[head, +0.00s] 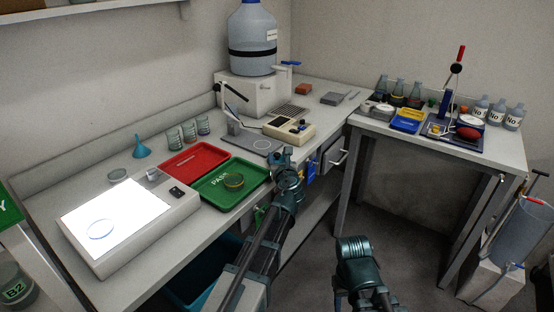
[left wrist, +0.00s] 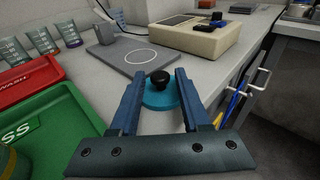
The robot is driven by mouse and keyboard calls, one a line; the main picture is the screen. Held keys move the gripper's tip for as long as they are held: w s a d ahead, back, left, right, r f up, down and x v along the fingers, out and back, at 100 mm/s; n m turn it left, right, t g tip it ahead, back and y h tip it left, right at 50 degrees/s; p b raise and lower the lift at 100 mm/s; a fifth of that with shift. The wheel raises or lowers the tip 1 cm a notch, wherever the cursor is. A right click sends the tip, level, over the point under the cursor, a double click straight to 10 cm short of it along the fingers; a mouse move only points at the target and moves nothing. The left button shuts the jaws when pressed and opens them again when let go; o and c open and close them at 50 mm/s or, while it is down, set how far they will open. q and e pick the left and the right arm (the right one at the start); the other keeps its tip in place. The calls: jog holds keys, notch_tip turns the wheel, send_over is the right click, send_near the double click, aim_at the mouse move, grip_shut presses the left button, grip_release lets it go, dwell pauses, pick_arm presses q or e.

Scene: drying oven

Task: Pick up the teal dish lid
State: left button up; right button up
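The teal dish lid (left wrist: 160,97) has a black round knob (left wrist: 160,78) and shows in the left wrist view near the bench's front edge. My left gripper (left wrist: 160,76) is open, with one finger on each side of the knob and visible gaps to it. The fingers overlap the lid's left and right edges in that view; I cannot tell whether they touch it. In the head view my left gripper (head: 281,158) is over the bench edge and mostly hides the lid. My right gripper (head: 355,245) is low over the floor, away from the bench; its fingers are not clear.
A grey plate with a white ring (left wrist: 138,57) and a beige device (left wrist: 195,35) lie beyond the lid. The green tray (head: 212,196) and red tray (head: 184,166) are to its left. A lit panel (head: 118,213) stands at the left end. Open floor lies right of the bench.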

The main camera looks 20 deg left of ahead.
pick_arm(q)
grip_shut()
jog(key=shift+r, duration=0.1)
